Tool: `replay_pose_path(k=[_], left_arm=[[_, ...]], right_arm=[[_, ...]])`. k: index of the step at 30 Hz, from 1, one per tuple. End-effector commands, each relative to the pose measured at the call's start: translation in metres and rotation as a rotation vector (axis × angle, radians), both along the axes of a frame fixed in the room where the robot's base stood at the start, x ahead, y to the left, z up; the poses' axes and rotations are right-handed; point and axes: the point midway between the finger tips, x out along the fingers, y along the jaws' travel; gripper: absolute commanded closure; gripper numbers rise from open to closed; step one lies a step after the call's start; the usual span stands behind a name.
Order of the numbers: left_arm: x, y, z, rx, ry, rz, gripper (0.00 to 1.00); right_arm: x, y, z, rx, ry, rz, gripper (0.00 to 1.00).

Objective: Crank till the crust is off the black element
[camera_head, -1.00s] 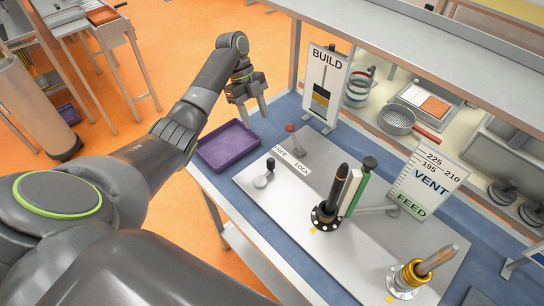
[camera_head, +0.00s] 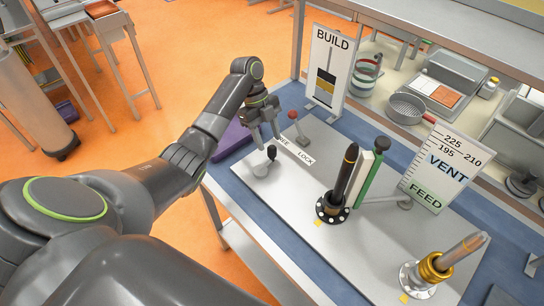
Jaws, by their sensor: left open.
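The black element (camera_head: 345,175) stands upright on a black flange (camera_head: 332,210) on the light metal plate (camera_head: 290,205). A dark rod tip with a thin orange band tops it. A pale bar and a green post (camera_head: 370,172) stand just right of it. A small crank (camera_head: 261,169) with a black knob (camera_head: 271,153) sits at the plate's left end. My left gripper (camera_head: 267,140) is open and empty, fingers down, just above and behind the black knob; contact cannot be told. A second, tilted grey element (camera_head: 465,248) stands in a gold collar at the plate's lower right. My right gripper is out of view.
A red-knobbed lever (camera_head: 294,116) stands beside the FREE/LOCK label (camera_head: 297,152), close to my left gripper. The BUILD sign (camera_head: 328,70) and VENT/FEED sign (camera_head: 437,168) stand behind the plate. A purple tray (camera_head: 228,141) lies partly behind my arm. A shelf (camera_head: 455,40) overhangs the back.

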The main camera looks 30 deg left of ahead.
Motion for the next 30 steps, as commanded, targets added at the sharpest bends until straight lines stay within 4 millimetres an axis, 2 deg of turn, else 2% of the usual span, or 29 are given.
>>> replay_pose_path(k=[1,9,20,23,30], left_arm=[[-0.003,-0.005,-0.006,-0.004,0.008,0.0,0.53],[-0.007,-0.017,-0.039,-0.002,0.005,-0.001,0.53],[-0.008,-0.018,-0.045,-0.001,0.004,0.0,0.53],[-0.008,-0.018,-0.045,-0.001,0.004,0.0,0.64],[-0.008,-0.018,-0.045,0.0,0.005,-0.001,0.95]], right_arm=[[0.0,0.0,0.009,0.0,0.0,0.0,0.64],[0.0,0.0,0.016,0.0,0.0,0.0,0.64],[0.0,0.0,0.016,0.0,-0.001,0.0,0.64],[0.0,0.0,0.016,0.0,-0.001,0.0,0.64],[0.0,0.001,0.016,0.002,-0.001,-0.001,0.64]])
